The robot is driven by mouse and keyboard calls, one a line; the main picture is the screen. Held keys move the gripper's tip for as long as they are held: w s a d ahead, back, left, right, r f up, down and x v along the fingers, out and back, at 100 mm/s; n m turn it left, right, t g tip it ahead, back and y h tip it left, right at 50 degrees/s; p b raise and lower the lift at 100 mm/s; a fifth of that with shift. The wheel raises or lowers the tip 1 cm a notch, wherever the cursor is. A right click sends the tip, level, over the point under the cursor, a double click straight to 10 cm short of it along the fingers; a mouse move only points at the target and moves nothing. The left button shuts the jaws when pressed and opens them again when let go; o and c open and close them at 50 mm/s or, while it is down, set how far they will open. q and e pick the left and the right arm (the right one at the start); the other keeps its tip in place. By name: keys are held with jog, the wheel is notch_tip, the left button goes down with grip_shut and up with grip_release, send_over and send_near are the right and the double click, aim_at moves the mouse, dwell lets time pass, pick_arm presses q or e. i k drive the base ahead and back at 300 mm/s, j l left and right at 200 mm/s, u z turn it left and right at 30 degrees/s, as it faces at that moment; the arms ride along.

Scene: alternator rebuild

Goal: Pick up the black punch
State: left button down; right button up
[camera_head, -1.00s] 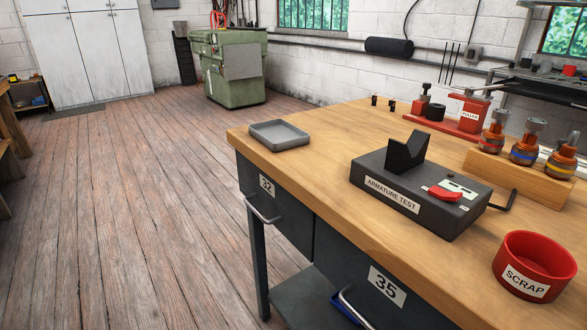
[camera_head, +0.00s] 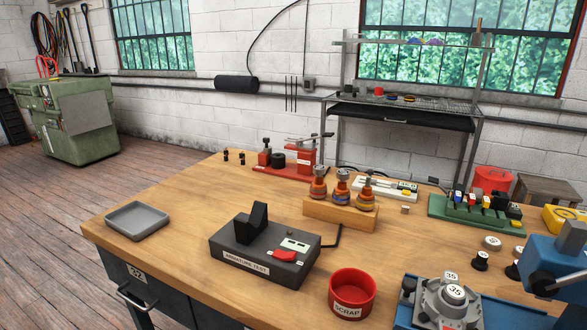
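A green rack (camera_head: 440,209) stands on the workbench at the right. It holds several small upright pieces with blue, red, yellow, white and black parts. A black piece (camera_head: 514,212) is at its right end; I cannot tell at this size whether it is the black punch. Two small dark pieces (camera_head: 242,157) stand near the far left edge of the bench, and their kind is unclear. Neither of my grippers is in view.
The wooden workbench (camera_head: 180,246) carries a grey tray (camera_head: 137,221), an armature tester (camera_head: 262,249), a red scrap bin (camera_head: 352,294), a wooden block (camera_head: 341,216) with three armatures, a red puller (camera_head: 303,158) and a blue fixture (camera_head: 404,315). A blue vise-like tool (camera_head: 560,262) stands at right.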

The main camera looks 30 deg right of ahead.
aim_at(479, 263)
jog(key=z, duration=0.45)
jog(key=l+z, duration=0.15)
jog(key=z, duration=0.7)
jog(key=i+z, duration=0.1)
jog(key=z, duration=0.35)
